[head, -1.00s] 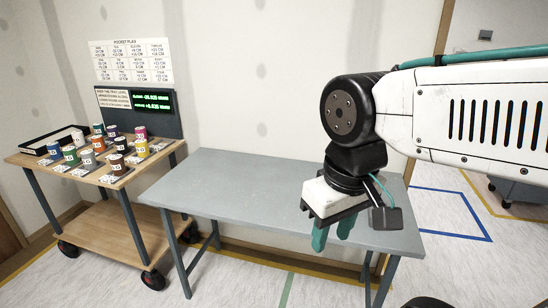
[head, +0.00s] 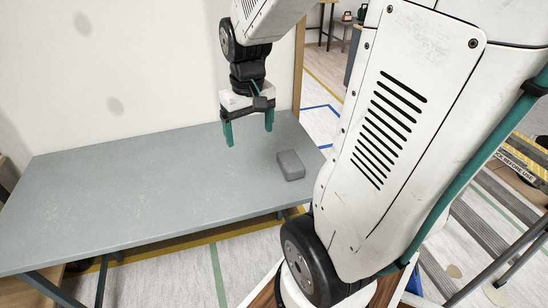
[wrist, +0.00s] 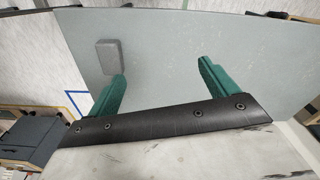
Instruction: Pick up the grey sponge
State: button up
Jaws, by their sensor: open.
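The grey sponge (head: 290,165) is a small block lying on the grey-blue table (head: 130,195) near its right end. It also shows in the wrist view (wrist: 107,56), just beyond the tip of the left finger. My gripper (head: 249,138) has two green fingers, spread apart with nothing between them. In the head view it hangs above the table, to the left of the sponge and farther back. In the wrist view the fingers (wrist: 160,68) point at the tabletop, and the sponge lies outside the gap, to the left.
The rest of the tabletop is bare. A pale wall (head: 100,70) stands behind the table. Slatted grey steps or planks (head: 490,225) stand at the far right. In the wrist view a dark box (wrist: 30,138) is at the lower left, off the table.

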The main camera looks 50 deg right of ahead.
jog(key=w+d+f+m, duration=0.2)
jog(key=d+f, duration=0.4)
jog(key=d, duration=0.2)
jog(key=m, duration=0.1)
send_over(290, 159)
jog(key=a, duration=0.1)
jog(key=shift+g, duration=0.3)
jog(key=f, duration=0.8)
jog(key=shift+s+f, duration=0.15)
jog(key=shift+s, duration=0.05)
jog(key=f, duration=0.5)
jog(key=d+f, duration=0.1)
jog(key=f, duration=0.2)
jog(key=shift+w+f, duration=0.1)
jog(key=shift+f, duration=0.1)
jog(key=c, duration=1.1)
